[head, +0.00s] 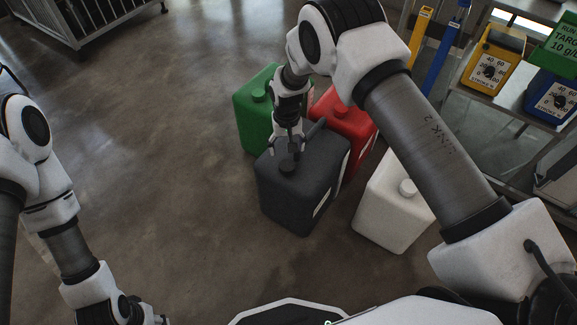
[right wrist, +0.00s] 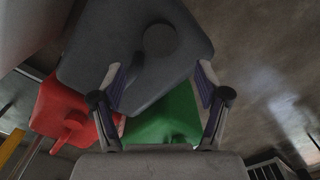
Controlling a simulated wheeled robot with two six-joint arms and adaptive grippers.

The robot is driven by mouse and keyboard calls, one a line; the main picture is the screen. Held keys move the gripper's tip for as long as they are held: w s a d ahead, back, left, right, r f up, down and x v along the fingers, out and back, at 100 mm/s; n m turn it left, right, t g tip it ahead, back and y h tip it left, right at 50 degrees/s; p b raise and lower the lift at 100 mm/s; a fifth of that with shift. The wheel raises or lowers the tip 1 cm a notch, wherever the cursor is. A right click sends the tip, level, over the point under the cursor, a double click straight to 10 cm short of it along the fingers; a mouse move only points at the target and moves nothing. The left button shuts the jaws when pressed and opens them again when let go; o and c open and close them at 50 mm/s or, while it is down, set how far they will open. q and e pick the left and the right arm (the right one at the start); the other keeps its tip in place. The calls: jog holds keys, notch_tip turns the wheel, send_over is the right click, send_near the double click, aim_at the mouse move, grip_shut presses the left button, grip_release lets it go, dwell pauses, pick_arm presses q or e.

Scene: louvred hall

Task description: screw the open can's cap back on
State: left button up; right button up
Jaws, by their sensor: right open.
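A dark grey can (head: 301,192) stands on the floor in the middle of the head view. It fills the upper middle of the right wrist view (right wrist: 120,40). A dark round shape (head: 287,168) is on its top near the front left corner and also shows in the right wrist view (right wrist: 160,40). I cannot tell whether it is a cap or the bare mouth. My right gripper (head: 287,148) is open just above this can's top, pointing down, with nothing seen between its fingers (right wrist: 160,75). My left gripper (head: 145,317) is partly cut off at the lower left. No loose cap is visible.
A green can (head: 250,122) and a red can (head: 357,127) stand behind the grey one, close to it. A metal shelf (head: 505,95) is at the right. The floor at left is clear.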

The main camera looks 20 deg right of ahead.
aim_at(287, 165)
notch_tip(287, 165, down, 8)
jog(key=b, duration=0.6)
jog(key=shift+r, duration=0.1)
jog(key=shift+f+b, duration=0.35)
jog(key=shift+f, duration=0.6)
jog(key=shift+r, duration=0.1)
grip_shut()
